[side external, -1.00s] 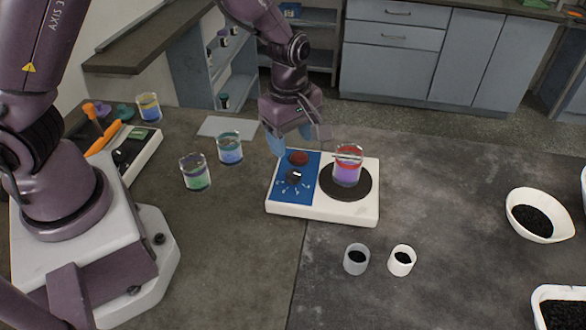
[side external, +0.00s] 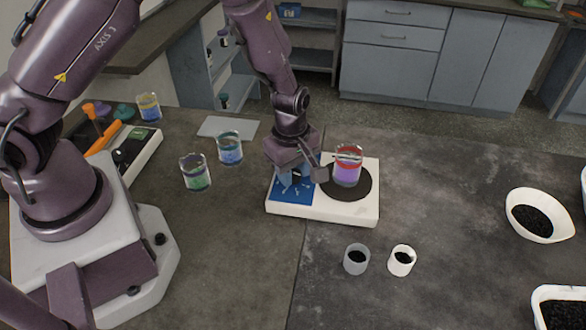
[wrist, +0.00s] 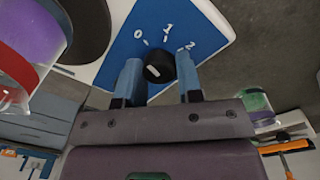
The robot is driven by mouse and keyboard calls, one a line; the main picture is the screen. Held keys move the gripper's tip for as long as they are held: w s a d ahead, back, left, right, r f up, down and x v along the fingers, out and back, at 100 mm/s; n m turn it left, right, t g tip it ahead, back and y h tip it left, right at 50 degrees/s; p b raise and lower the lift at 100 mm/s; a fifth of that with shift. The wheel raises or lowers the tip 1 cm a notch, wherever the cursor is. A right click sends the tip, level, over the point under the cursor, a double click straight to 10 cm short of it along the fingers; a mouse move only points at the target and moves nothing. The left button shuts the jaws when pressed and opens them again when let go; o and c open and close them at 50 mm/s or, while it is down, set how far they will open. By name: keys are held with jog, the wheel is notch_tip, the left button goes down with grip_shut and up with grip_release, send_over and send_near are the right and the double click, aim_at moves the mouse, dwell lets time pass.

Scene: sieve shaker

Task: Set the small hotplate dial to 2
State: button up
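The small hotplate (side external: 335,213) has a white body, a blue panel (side external: 290,197) and a dark round plate. Its black dial (wrist: 158,68) shows in the wrist view with a white mark on top. The white numbers 0, 1 and 2 (wrist: 187,47) are printed beyond it; which one the mark points to is unclear. My gripper (wrist: 159,75) is open, with one blue finger on each side of the dial. I cannot tell whether the fingers touch it. In the side view my gripper (side external: 294,178) is low over the panel and hides the dial.
A beaker of purple and red liquid (side external: 347,170) stands on the hotplate's round plate, close to my gripper. Two beakers (side external: 195,175) (side external: 230,150) stand to the left. Two small cups (side external: 356,260) (side external: 402,262) stand in front. The table to the right is mostly clear.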

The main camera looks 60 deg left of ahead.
jog(key=c, duration=0.3)
jog(key=m, duration=0.4)
jog(key=shift+m, duration=0.4)
jog(key=m, duration=0.4)
jog(key=shift+w+m, duration=0.1)
jog(key=shift+m, duration=0.2)
jog(key=m, duration=0.5)
jog(key=shift+a, duration=0.1)
jog(key=m, duration=0.5)
jog(key=shift+m, duration=0.3)
